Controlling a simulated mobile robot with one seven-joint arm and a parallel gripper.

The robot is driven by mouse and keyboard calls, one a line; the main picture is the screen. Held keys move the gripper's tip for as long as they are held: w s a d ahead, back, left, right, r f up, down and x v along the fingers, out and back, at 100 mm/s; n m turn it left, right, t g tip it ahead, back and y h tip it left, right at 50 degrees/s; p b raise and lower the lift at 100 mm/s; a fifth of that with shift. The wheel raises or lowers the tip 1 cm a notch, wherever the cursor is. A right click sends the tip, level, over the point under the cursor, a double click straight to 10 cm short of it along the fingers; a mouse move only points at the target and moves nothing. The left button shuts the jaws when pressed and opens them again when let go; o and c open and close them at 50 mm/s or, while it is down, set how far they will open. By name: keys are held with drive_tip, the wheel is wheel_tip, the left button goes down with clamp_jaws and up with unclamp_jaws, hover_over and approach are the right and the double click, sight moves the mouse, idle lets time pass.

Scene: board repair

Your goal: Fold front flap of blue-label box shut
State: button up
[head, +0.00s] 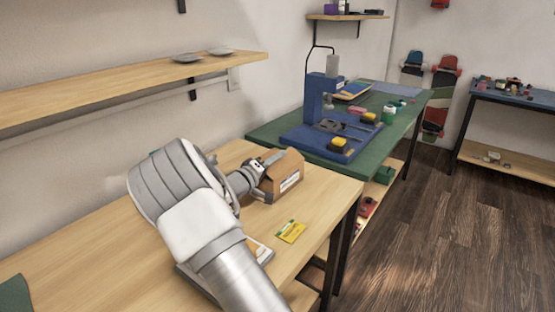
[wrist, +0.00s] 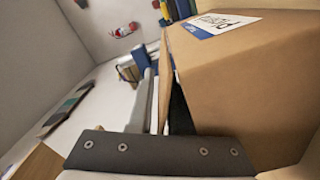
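The brown cardboard box (head: 282,182) stands on the wooden bench, and a white label shows on its side. In the wrist view the box (wrist: 255,85) fills the right side, and its label (wrist: 215,24) has a blue band. A narrow brown flap (wrist: 166,85) stands out along the box's left edge. My gripper (head: 268,160) is at the box's upper left side. In the wrist view a pale finger lies left of the flap and a dark part lies right of it, between flap and box. Whether the fingers press on the flap is unclear.
A yellow card (head: 291,231) lies on the wooden bench (head: 95,250) in front of the box. A flat item (head: 259,250) lies partly under my arm. The green bench (head: 272,137) with a blue press (head: 322,100) stands behind. A wall shelf (head: 120,88) runs along the left.

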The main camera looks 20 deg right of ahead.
drive_tip(key=p+v, duration=0.3)
drive_tip(key=v, duration=1.4)
drive_tip(key=shift+s+a, duration=0.1)
drive_tip(key=shift+a, duration=0.1)
